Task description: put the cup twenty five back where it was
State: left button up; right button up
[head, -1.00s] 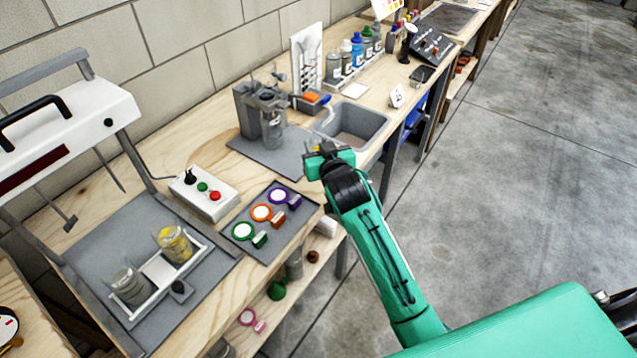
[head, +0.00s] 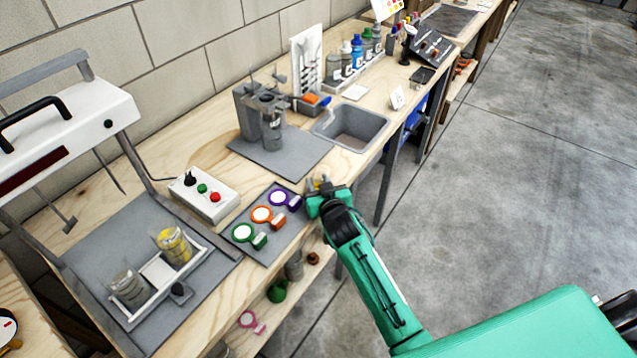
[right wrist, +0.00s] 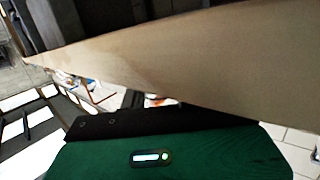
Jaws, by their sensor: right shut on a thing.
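My right gripper (head: 322,188) is in the head view, at the front edge of the bench, just right of the purple cup. It is shut on a small yellow thing (head: 316,183), mostly hidden by the fingers; I cannot read a number on it. On the grey mat (head: 262,258) lie a purple cup (head: 278,198), an orange cup (head: 262,214) and a green cup (head: 243,232) in a slanting row, each with a block-like handle end. In the right wrist view a pale wooden edge (right wrist: 190,65) fills the middle and the held thing cannot be made out. My left gripper is not in view.
A white control box (head: 204,194) stands behind the mat. A tray with two jars (head: 172,247) is at left. A grey stand (head: 262,120) and the sink (head: 352,127) lie beyond. A pink cup (head: 248,319) is below the bench. The floor at right is clear.

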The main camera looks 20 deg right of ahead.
jog(key=shift+f, duration=0.2)
jog(key=o, duration=1)
jog(key=shift+c, duration=0.2)
jog(key=shift+r, duration=0.1)
jog(key=shift+s+r, duration=0.1)
jog(key=shift+r, duration=0.05)
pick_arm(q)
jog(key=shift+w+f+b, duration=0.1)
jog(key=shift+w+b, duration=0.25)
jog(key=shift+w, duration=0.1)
pick_arm(e)
jog(key=v, duration=1.1)
jog(key=shift+s, duration=0.4)
